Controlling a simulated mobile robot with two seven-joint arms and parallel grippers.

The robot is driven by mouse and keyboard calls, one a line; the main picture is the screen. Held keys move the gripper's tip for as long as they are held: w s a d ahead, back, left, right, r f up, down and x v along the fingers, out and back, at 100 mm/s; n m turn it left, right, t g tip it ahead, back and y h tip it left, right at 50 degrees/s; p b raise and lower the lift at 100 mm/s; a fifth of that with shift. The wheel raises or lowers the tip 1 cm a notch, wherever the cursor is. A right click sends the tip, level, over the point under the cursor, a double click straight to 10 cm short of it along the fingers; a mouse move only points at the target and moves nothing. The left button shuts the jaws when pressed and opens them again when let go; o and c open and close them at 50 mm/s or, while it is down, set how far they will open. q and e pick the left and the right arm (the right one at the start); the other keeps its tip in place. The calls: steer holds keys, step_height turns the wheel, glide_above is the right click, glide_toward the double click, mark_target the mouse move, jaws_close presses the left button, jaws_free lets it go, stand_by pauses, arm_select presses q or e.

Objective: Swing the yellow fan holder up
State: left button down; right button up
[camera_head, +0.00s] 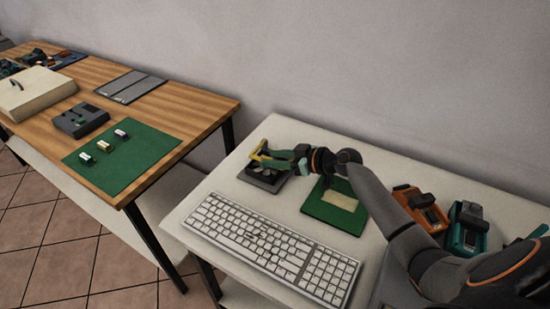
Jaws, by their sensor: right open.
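The yellow fan holder (259,152) is a small yellow piece on a dark device (263,180) near the back left of the white table. It seems tilted, but its exact angle is too small to tell. My right gripper (283,160) reaches in from the right and is at the holder's right side, just above the device. It is open. Its fingers overlap the holder and part of the device, and I cannot tell whether they touch. My left gripper is not in view.
A white keyboard (270,243) lies in front of the device. A green board (329,217) lies to the right, under my forearm. Orange (419,208) and teal (466,231) tools stand farther right. A wooden table (185,109) is at left, across a gap.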

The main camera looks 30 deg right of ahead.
steer(key=shift+c, duration=0.4)
jaws_close()
stand_by(0.9)
